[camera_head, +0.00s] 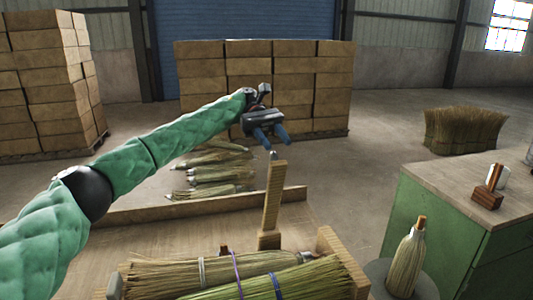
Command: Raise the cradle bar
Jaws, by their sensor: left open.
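An upright wooden bar (273,195), which looks like the cradle bar, stands on a small block at the back of the wooden bench (190,243). A small metal piece shows at its top end. My left gripper (276,143) is just above and behind that top end in the picture. Its two blue fingers are apart and point down, with nothing seen between them. I cannot tell whether they touch the metal tip. Bundles of broom straw (200,275) lie in the wooden cradle at the front, tied with white, purple and blue bands. My right gripper is out of view.
A green cabinet (425,220) with a wooden top stands at the right, holding a brush-like block (488,190). A small broom (407,260) stands on a round stand beside it. Stacked boxes (265,85) and loose brooms (215,172) lie beyond the bench.

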